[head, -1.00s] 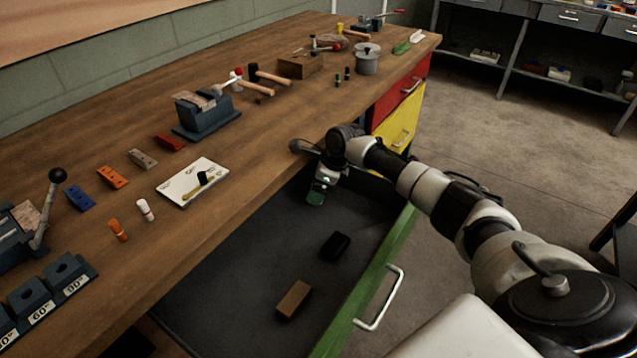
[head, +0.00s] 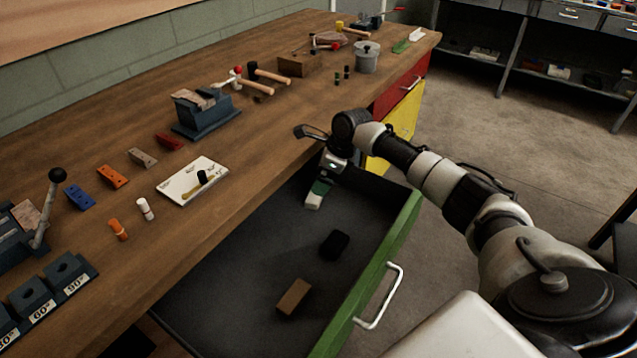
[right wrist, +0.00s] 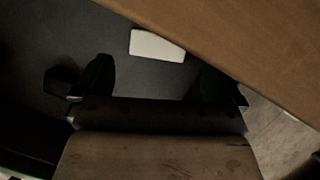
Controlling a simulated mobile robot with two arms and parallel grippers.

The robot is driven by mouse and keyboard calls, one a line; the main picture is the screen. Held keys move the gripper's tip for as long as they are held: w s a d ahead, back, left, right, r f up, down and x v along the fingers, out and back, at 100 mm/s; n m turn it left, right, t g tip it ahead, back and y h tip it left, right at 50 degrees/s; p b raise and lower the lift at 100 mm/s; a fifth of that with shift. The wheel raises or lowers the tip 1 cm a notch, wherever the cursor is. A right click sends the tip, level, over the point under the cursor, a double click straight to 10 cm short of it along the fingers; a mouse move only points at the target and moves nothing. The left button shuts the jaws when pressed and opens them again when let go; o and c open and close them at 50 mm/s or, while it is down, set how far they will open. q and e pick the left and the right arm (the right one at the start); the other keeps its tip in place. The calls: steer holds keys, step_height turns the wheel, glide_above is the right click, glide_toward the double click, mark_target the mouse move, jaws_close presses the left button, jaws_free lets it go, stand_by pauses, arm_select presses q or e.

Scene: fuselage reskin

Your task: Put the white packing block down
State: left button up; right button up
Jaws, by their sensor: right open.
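The white packing block (right wrist: 157,46) lies on the dark floor of the open drawer (head: 225,290), close to the bench side, in the right wrist view. In the head view its pale end (head: 313,201) shows just below my right gripper (head: 321,186). My right gripper is open, with its two dark green fingers (right wrist: 152,80) spread apart in the wrist view. The block lies beyond the fingertips, and nothing shows held between them. My left gripper is in neither view.
A black block (head: 334,245) and a brown block (head: 294,297) lie in the drawer. Its green front (head: 372,280) has a pale handle. The wooden bench top (head: 130,240) overhangs the drawer on the left and carries tools, a vise and coloured blocks.

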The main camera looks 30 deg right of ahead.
steer(key=v, duration=0.8)
steer(key=shift+r+p, duration=0.3)
steer(key=shift+p, duration=0.1)
steer(key=shift+s, duration=0.15)
